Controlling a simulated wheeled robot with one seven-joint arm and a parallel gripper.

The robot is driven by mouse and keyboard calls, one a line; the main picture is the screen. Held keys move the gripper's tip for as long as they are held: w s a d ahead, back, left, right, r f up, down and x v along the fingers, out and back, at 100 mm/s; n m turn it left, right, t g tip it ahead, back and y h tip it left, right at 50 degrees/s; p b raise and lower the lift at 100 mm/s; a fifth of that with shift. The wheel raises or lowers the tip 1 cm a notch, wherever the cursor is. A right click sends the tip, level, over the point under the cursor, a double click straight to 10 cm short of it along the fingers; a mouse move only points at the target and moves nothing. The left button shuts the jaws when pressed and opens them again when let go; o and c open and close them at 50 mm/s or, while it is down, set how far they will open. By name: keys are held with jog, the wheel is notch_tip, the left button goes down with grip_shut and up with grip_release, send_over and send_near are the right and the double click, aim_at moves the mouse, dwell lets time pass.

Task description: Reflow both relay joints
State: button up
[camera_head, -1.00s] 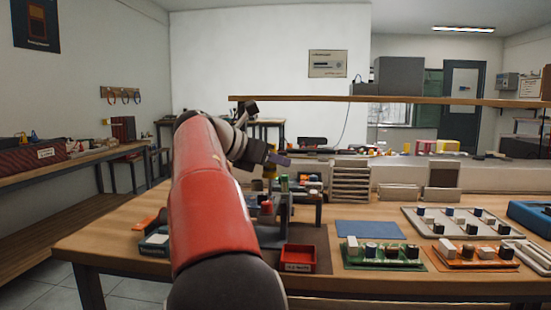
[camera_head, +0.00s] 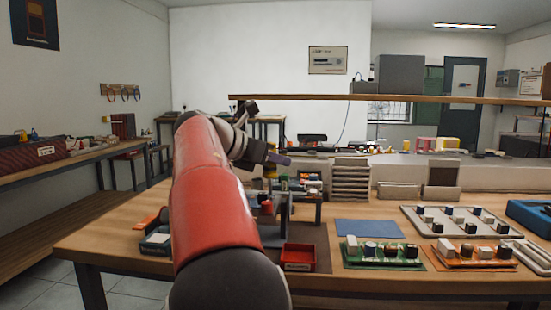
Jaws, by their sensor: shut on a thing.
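My arm reaches over the left part of the workbench, and my gripper (camera_head: 272,172) is near the tool stand behind it. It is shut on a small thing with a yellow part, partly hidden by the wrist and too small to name. A green circuit board (camera_head: 383,262) with white and black blocks lies at the front of the bench. An orange board (camera_head: 468,266) with similar blocks lies to its right. I cannot tell which blocks are relays, and their joints are too small to see. My gripper is apart from both boards.
A red tray (camera_head: 298,257) stands at the front edge. A blue mat (camera_head: 369,228) lies flat and bare. A grey tray (camera_head: 420,228) with several parts is at the right, beside a blue case (camera_head: 530,216). Slotted racks (camera_head: 351,184) stand behind, under a long shelf (camera_head: 400,99).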

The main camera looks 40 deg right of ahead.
jog(key=shift+f, duration=0.6)
dwell(3.6)
notch_tip(320, 180, up, 2)
jog(key=shift+r+p, duration=0.1)
jog(key=shift+p, duration=0.65)
jog(key=shift+r, duration=1.3)
